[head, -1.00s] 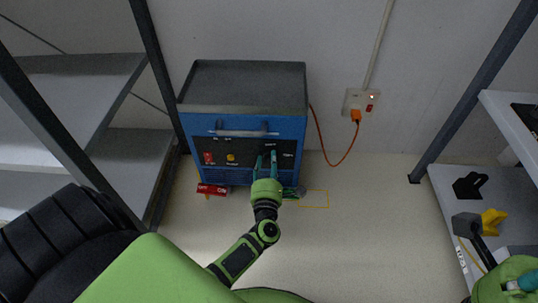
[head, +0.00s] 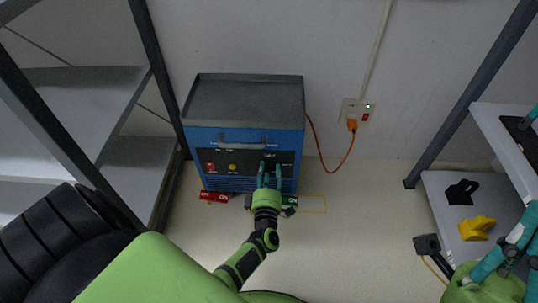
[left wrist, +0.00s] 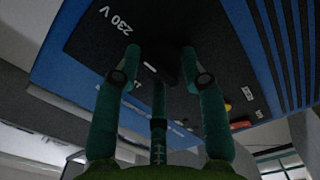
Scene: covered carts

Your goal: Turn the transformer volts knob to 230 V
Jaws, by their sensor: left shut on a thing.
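The transformer is the blue cabinet (head: 195,137) with a grey top and a black front panel, standing against the wall. My left gripper (head: 269,166) is at the right part of that panel. In the left wrist view, its teal fingers (left wrist: 161,62) are either side of the dark volts knob (left wrist: 166,66) and shut on it. A white "230 V" label (left wrist: 117,18) is on the panel at upper left, with a short white mark near the knob. The knob's pointer cannot be made out. My right gripper (head: 515,245) is partly in view at the right edge, its fingertips unclear.
A red button (head: 210,167) and a yellow knob (head: 232,167) are left on the panel. A red tag (head: 215,197) is below. An orange cord runs to the wall socket (head: 357,108). Shelves flank both sides; the right one holds a yellow item (head: 477,228).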

